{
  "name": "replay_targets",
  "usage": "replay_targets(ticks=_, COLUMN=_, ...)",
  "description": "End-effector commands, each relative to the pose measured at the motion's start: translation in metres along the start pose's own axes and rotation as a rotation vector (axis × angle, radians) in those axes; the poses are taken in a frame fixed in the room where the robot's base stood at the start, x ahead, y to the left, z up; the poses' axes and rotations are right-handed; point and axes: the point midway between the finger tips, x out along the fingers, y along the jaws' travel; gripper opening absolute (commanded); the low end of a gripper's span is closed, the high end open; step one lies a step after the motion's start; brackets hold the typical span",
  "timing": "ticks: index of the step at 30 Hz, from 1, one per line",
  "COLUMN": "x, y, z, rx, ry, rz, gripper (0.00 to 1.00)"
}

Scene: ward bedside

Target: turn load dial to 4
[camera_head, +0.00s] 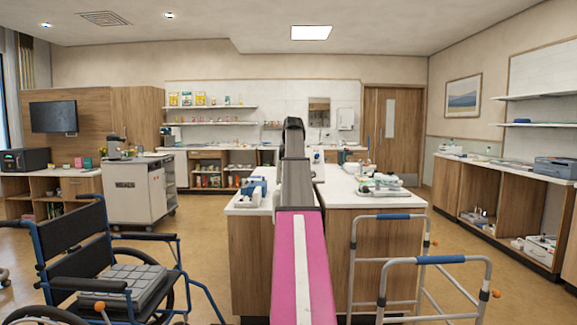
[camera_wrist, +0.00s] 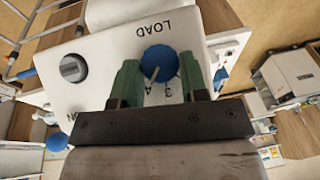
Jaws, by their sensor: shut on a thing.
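In the wrist view, a blue round load dial (camera_wrist: 159,60) sits on a white panel (camera_wrist: 110,45) under the word LOAD, which appears upside down. My gripper (camera_wrist: 159,68) has its two green fingers on either side of the dial, shut on it. A short pale pointer line shows on the dial's lower part, near a 3 and what looks like a 4. The exact setting cannot be read, and other scale marks are hidden by the fingers. In the head view, my arm hides the gripper, and I cannot make out the dial.
A grey knob (camera_wrist: 73,68) is on the same panel, left of the dial. In the head view, white-topped counters (camera_head: 345,200) stand ahead around my arm. A walking frame (camera_head: 420,262) is at right front, a wheelchair (camera_head: 90,260) at left front. A cart (camera_head: 138,190) stands farther left.

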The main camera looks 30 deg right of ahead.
Motion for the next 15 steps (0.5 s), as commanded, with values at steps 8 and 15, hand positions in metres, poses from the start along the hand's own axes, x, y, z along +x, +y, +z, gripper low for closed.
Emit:
replay_targets(ticks=8, x=0.0012, y=-0.0002, z=0.0017, rx=0.008, ry=-0.002, rz=-0.01, gripper=0.17)
replay_targets(ticks=15, x=0.0012, y=-0.0002, z=0.0017, rx=0.008, ry=-0.002, rz=-0.009, gripper=0.5)
